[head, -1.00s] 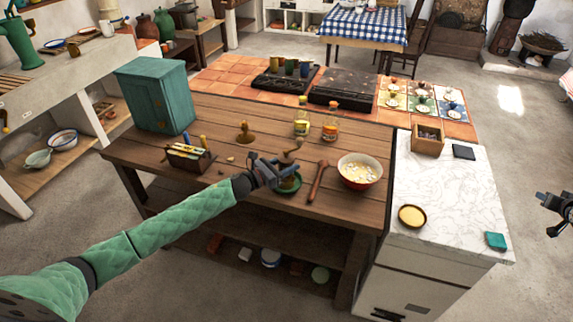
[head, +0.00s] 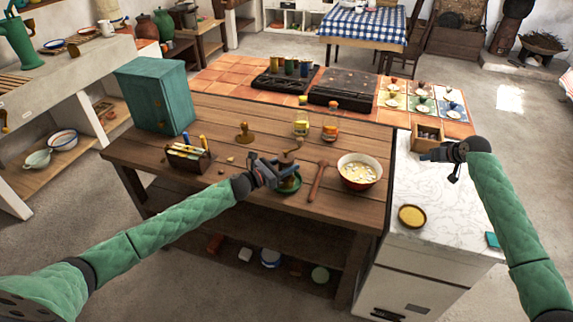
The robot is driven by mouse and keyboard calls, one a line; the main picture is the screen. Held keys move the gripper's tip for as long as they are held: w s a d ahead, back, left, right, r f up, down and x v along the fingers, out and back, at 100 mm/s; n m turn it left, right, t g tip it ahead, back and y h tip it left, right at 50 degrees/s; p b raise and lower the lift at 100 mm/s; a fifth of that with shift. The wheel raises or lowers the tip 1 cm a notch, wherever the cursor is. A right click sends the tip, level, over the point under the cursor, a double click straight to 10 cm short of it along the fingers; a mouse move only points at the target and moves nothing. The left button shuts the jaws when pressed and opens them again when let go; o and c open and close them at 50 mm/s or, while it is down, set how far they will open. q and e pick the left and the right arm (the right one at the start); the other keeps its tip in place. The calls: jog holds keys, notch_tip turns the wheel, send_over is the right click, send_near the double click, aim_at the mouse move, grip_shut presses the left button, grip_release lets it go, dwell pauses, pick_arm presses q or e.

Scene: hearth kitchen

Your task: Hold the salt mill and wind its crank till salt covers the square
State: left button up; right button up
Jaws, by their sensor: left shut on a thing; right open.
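My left gripper (head: 280,172) is shut on the salt mill (head: 288,160), a small brown mill whose crank arm rises above the fingers. Most of the mill's body is hidden by the gripper. It stands over a green dish (head: 290,185) on the wooden table; I cannot tell whether it touches the dish. I cannot make out the square or any salt on it. My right gripper (head: 430,155) is open and empty, above the white marble counter by the small wooden box, well to the right of the mill.
A wooden spoon (head: 317,182) and a red-rimmed bowl (head: 359,171) lie right of the mill. A wooden box (head: 427,137) and a yellow dish (head: 411,216) are on the marble counter (head: 440,205).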

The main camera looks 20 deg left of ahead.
jog(key=a+r+n+g, duration=0.2)
jog(key=a+r+n, duration=0.1)
jog(key=a, duration=1.1)
notch_tip(320, 180, up, 13)
jog(key=n+g+h, duration=0.4)
jog(key=n+g, duration=0.1)
jog(key=n, duration=0.5)
send_over(300, 139)
jog(key=w, duration=0.1)
jog(key=shift+w+d+r, duration=0.1)
jog(key=shift+d, duration=0.25)
jog(key=shift+s+a+r+n+h, duration=0.25)
jog(key=shift+s+a+n+h, duration=0.05)
jog(key=shift+s+a, duration=0.05)
jog(key=shift+f, duration=4.5)
jog(key=c, duration=0.8)
jog(key=shift+o, duration=0.2)
